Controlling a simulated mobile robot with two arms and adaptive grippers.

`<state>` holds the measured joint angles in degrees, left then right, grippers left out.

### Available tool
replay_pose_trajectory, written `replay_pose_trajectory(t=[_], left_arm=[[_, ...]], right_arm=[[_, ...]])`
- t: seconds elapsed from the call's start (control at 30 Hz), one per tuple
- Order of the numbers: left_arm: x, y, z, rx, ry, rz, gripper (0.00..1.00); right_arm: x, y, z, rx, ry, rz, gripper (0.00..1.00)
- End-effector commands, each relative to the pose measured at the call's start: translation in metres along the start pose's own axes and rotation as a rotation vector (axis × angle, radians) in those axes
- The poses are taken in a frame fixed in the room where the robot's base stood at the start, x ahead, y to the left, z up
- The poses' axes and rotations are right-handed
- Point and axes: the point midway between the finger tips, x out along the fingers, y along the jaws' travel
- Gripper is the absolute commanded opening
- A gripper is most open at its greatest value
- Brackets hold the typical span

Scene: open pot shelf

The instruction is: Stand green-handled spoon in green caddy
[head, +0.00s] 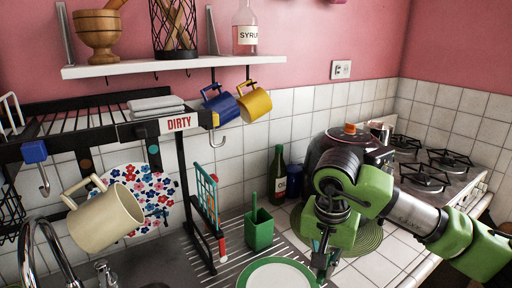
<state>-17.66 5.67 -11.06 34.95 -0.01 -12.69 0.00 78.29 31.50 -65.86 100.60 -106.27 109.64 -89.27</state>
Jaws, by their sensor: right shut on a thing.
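The green caddy (259,231) stands upright on the ridged drainboard at the middle of the head view. A narrow green upright piece (254,203) rises at its left side; I cannot tell whether it is a handle or part of the caddy. My right gripper (322,266) points down, right of the caddy and apart from it, beside the right rim of a green-rimmed plate. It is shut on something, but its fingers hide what. I cannot make out the green-handled spoon for certain. My left gripper is out of view.
The green-rimmed plate (278,276) lies in front of the caddy. A dark green bottle (278,175) and a dark pot stand behind. A black rack (185,185) with a teal grid, a hanging cream mug (104,219) and the faucet are left. The stove is at right.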

Motion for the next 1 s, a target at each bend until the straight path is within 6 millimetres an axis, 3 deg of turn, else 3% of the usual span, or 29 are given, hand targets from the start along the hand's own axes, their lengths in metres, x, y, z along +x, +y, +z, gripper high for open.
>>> replay_pose_trajectory(t=[0.27, 0.67, 1.0], left_arm=[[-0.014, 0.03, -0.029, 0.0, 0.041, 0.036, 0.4], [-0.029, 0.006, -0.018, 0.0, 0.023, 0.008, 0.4], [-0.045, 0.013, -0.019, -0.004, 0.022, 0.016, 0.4]], right_arm=[[-0.027, -0.049, -0.031, 0.403, -0.207, 0.022, 0.0], [-0.064, -0.111, -0.074, 1.046, -0.507, -0.128, 0.0], [-0.102, -0.166, -0.111, 1.556, -0.679, -0.451, 0.0]])
